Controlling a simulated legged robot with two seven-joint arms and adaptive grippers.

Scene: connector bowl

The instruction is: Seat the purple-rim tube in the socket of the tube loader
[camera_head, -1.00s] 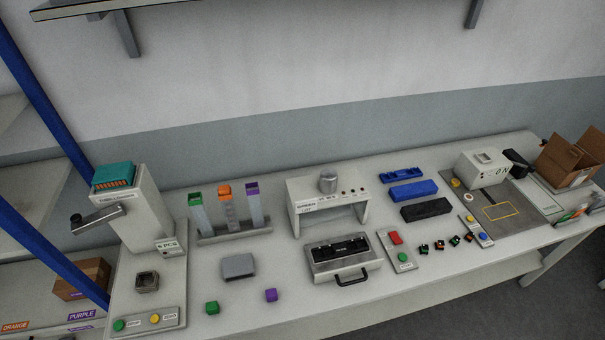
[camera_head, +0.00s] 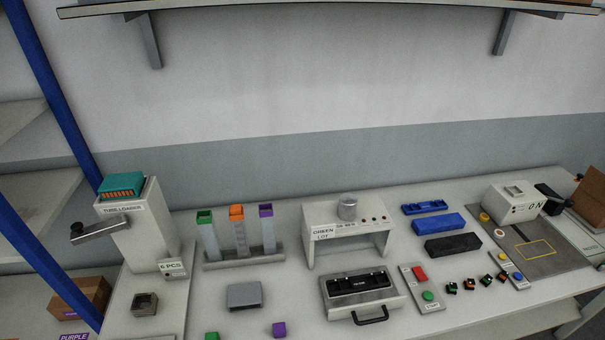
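The purple-rim tube (camera_head: 267,230) stands upright at the right end of a grey rack (camera_head: 245,262), beside an orange-rim tube (camera_head: 239,232) and a green-rim tube (camera_head: 208,235). The tube loader (camera_head: 147,236) is the pale tower at the left, labelled TUBE LOADER, with a teal and orange top piece (camera_head: 122,185) and a grey lever (camera_head: 98,229) on its left. A small dark square socket (camera_head: 145,304) sits on the base in front of the tower and looks empty. Neither of my grippers shows in the head view.
A GREEN LOT stand (camera_head: 348,231) and a black-topped case (camera_head: 362,294) stand to the right. A blue post (camera_head: 50,95) rises at the left.

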